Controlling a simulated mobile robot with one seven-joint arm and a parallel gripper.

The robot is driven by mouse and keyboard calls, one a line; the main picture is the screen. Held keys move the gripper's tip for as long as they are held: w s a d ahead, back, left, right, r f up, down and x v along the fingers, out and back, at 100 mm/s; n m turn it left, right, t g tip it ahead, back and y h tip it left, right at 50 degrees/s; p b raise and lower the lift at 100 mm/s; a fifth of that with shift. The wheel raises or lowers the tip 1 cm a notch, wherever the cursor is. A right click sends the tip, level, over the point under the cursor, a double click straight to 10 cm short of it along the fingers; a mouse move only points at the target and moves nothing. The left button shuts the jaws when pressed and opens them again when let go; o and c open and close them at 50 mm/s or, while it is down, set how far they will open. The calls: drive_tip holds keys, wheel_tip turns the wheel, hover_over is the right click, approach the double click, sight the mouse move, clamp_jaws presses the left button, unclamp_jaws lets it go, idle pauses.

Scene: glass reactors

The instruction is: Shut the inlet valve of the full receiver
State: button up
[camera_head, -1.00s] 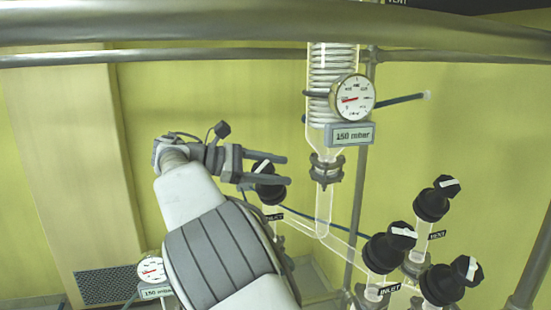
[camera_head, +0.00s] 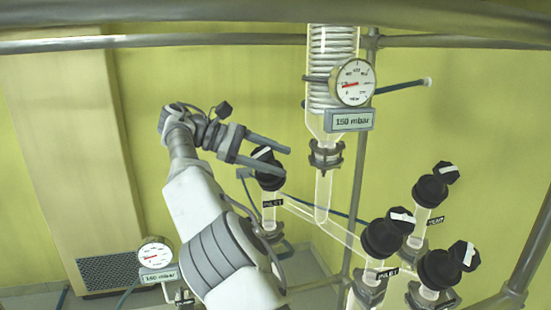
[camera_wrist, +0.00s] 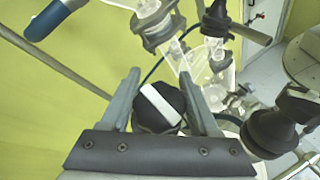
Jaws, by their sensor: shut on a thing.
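The left inlet valve has a black knob (camera_head: 268,176) with a white bar, above a clear tube with an INLET label (camera_head: 273,203). My gripper (camera_head: 272,160) is shut on this knob from the left. In the wrist view the knob (camera_wrist: 158,108) sits between the two fingers (camera_wrist: 160,82), its white bar slanting down to the right. A second inlet valve (camera_head: 388,234), also black with a white bar, stands to the right over another INLET label. I cannot tell from these views which receiver is full.
A gauge (camera_head: 353,82) reading 150 mbar hangs by the glass coil (camera_head: 331,60). More black valves stand at right, one at the upper right (camera_head: 432,188) and one lower (camera_head: 442,266). Metal rails cross the top. A second gauge (camera_head: 154,254) is low left.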

idle(0.3)
drive_tip(key=o, duration=1.4)
drive_tip(key=shift+r+n+t, duration=0.1)
drive_tip(key=shift+n+t, duration=0.4)
drive_tip(key=shift+n, duration=0.1)
